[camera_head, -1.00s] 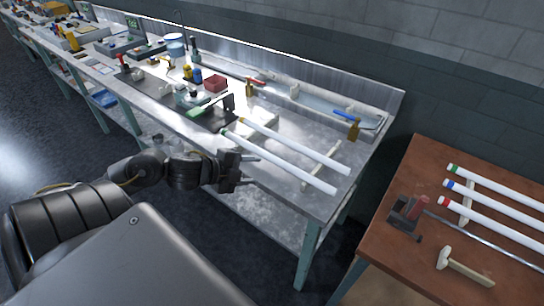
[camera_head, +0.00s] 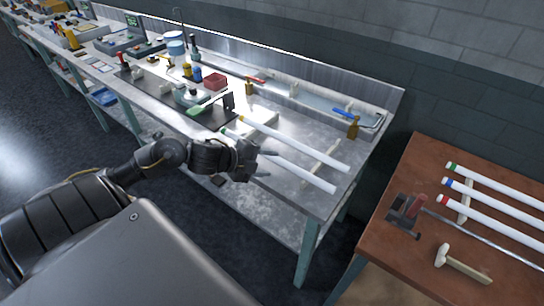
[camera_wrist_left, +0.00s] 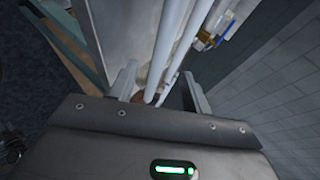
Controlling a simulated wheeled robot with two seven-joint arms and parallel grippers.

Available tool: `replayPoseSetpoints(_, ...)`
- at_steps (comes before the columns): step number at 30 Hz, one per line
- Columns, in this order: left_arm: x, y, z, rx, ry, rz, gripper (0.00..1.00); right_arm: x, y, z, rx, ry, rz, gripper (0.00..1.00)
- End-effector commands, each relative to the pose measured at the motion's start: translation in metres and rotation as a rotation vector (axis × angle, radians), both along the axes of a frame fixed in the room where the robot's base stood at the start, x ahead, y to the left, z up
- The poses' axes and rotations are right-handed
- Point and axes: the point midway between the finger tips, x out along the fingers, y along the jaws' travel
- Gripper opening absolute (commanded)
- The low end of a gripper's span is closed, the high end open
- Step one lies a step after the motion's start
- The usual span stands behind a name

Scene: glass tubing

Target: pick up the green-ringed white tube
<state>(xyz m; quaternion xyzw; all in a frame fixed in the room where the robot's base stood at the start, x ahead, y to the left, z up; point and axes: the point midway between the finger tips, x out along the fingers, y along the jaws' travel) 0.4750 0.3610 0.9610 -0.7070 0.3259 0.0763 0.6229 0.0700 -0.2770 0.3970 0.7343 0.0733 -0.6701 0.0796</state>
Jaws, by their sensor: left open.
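A white tube with a green ring at its left end (camera_head: 305,174) lies on the metal bench, nearer me than a parallel white tube with an orange-yellow end (camera_head: 300,144). My left gripper (camera_head: 266,166) is open at the near tube, its fingers beside it and covering part of its length. In the left wrist view two white tubes (camera_wrist_left: 174,40) run upward between the spread fingers (camera_wrist_left: 160,88); no rings show there and contact cannot be told. Another green-ended white tube (camera_head: 490,182) lies on the brown table. My right gripper is out of view.
The brown table (camera_head: 380,262) also holds blue- and red-ended tubes, a dark clamp (camera_head: 406,215) and a mallet (camera_head: 462,265). On the bench, a dark mat with tools lies left of the tubes. A pale support bar (camera_head: 320,160) crosses near their right ends.

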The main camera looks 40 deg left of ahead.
Motion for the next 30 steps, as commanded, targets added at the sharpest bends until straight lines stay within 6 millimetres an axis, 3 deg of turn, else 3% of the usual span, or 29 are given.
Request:
replayPoseSetpoints(4, 0.005, -0.002, -0.001, -0.003, -0.001, 0.002, 0.49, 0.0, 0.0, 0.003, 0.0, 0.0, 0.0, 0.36)
replayPoseSetpoints(12, 0.036, -0.013, -0.021, -0.005, -0.001, 0.002, 0.49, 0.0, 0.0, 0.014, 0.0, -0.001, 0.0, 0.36)
replayPoseSetpoints(22, 0.042, -0.016, -0.027, 0.0, -0.001, 0.0, 0.49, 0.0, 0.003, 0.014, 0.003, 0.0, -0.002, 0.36)
replayPoseSetpoints(30, 0.042, -0.016, -0.027, 0.0, 0.0, 0.0, 0.16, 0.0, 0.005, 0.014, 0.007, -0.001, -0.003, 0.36)
